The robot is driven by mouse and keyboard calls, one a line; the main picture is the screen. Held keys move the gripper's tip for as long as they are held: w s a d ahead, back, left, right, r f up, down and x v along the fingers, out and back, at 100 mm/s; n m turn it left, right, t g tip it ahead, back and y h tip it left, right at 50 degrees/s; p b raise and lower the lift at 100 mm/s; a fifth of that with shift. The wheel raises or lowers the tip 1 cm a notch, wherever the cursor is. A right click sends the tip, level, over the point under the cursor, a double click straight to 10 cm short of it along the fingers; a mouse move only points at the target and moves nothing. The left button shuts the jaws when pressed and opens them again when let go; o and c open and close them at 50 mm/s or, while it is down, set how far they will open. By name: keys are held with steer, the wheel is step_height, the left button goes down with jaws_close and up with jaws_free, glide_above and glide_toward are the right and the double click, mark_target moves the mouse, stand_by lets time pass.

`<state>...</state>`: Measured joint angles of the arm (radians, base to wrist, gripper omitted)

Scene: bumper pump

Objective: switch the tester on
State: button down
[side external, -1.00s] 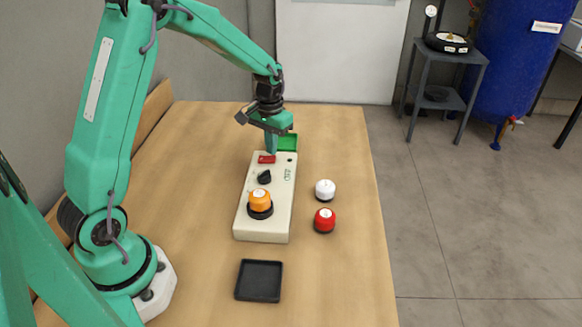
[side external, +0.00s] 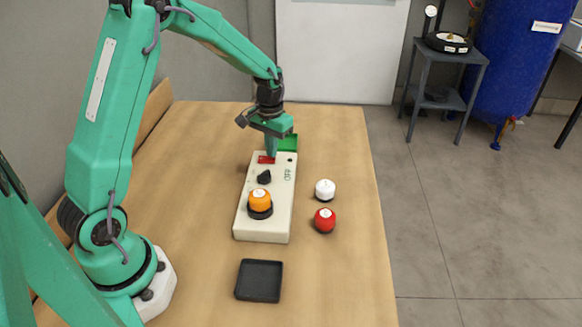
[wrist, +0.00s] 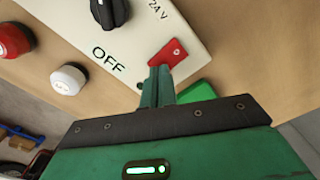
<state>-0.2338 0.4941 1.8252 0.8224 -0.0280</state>
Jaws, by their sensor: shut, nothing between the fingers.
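The tester is a long cream box (side external: 252,222) on the wooden table; it also shows in the wrist view (wrist: 125,45). A red switch (side external: 265,159) is at its far end, and in the wrist view the switch (wrist: 172,52) lies just beyond my fingertips. The printed word OFF (wrist: 104,59) is readable on the tester face. My gripper (side external: 271,151) is shut and empty, pointing down at the switch. In the wrist view its fingertips (wrist: 158,72) overlap the near edge of the switch; I cannot tell whether they press it.
A black knob (side external: 264,177) and an orange bumper (side external: 260,199) on a black base sit on the tester. White (side external: 325,189) and red (side external: 325,219) bumpers stand to its right. A black tray (side external: 259,281) lies in front. A green tray (side external: 289,142) is behind my gripper.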

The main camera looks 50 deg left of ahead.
steer(key=shift+f, duration=0.45)
stand_by(0.5)
steer(key=shift+r, duration=3.5)
steer(key=shift+d+r, duration=0.1)
steer(key=shift+r, duration=0.05)
steer(key=s+d+r+m+t, duration=0.1)
steer(key=s+d+r+t, duration=0.2)
steer(key=s+d+r, duration=0.5)
steer(key=s+d+r+m+t, duration=0.2)
steer(key=s+r, duration=0.2)
steer(key=s, duration=1)
steer(key=shift+d+t, duration=0.2)
steer(key=shift+t, duration=0.1)
